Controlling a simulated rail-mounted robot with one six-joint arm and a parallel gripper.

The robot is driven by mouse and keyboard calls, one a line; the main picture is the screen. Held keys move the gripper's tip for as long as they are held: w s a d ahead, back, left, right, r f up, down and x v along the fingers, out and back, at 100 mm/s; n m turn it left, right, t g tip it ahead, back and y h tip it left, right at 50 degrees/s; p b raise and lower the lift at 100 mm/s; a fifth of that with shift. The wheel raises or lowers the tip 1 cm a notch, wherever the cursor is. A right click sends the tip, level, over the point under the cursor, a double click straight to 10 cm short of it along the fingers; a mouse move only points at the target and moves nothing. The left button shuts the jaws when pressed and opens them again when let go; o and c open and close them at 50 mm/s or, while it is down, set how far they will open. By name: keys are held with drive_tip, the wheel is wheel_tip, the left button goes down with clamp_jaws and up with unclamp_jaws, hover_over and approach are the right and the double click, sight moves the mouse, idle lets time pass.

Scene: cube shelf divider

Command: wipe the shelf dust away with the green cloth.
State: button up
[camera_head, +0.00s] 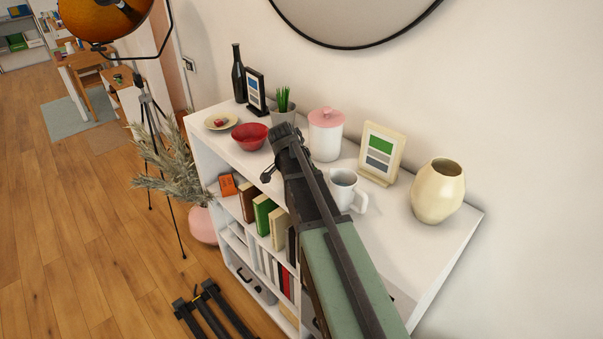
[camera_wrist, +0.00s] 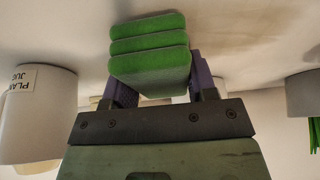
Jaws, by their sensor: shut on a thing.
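The green cloth (camera_wrist: 150,62) is a folded, layered pad in the wrist view, held between the two purple-grey fingers of my gripper (camera_wrist: 162,88). Its far edge is close to the pale shelf surface; I cannot tell if it touches. In the head view my gripper (camera_head: 284,137) is over the middle of the white shelf top (camera_head: 395,235), near the front edge, and hides the cloth. I cannot clearly make out dust on the shelf in either view.
Along the shelf top stand a red bowl (camera_head: 250,136), plant pot (camera_head: 283,113), pink-lidded canister (camera_head: 325,137), white jug (camera_head: 343,188), picture frame (camera_head: 381,152) and cream vase (camera_head: 438,190). The jug also shows in the wrist view (camera_wrist: 38,115). The shelf's front right is clear.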

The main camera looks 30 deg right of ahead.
drive_tip(key=shift+f+b, duration=0.3)
drive_tip(key=shift+f, duration=0.05)
